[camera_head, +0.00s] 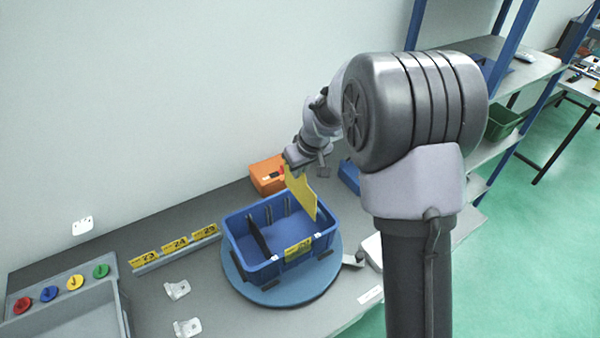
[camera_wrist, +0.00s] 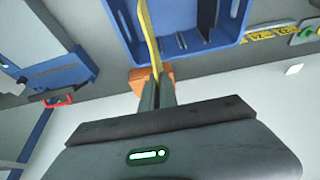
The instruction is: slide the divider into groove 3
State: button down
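The yellow divider (camera_head: 302,193) hangs from my gripper (camera_head: 291,166), which is shut on its upper edge. In the wrist view the divider (camera_wrist: 148,35) shows as a thin yellow strip between the fingers (camera_wrist: 156,92). The blue bin (camera_head: 238,262) is below it, with ribs forming grooves on its walls. The divider is over the bin's right part, tilted; I cannot tell whether its lower end is inside a groove. A black divider (camera_head: 259,240) stands in the left part of the bin. The bin also shows in the wrist view (camera_wrist: 186,58). Groove numbers are not readable.
The bin sits on a round blue turntable (camera_head: 285,296) on the grey bench. An orange box (camera_head: 266,176) is behind it. A yellow-labelled rail (camera_head: 176,247) and metal brackets (camera_head: 187,327) lie left. Coloured knobs (camera_head: 75,282) are farther left.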

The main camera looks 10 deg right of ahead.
aim_at(300, 186)
jog(key=shift+s+d+r, duration=0.1)
jog(key=shift+s+r, duration=0.1)
jog(key=shift+s, duration=0.25)
jog(key=shift+f, duration=0.1)
jog(key=shift+w+f+b, duration=0.1)
jog(key=shift+b, duration=0.35)
notch_tip(300, 186, down, 6)
jog(key=b, duration=0.5)
jog(key=shift+r, duration=0.2)
jog(key=shift+b, duration=0.65)
dwell(0.4)
notch_tip(300, 186, down, 11)
jog(key=b, duration=1)
dwell(3.1)
jog(key=c, duration=1.6)
grip_release()
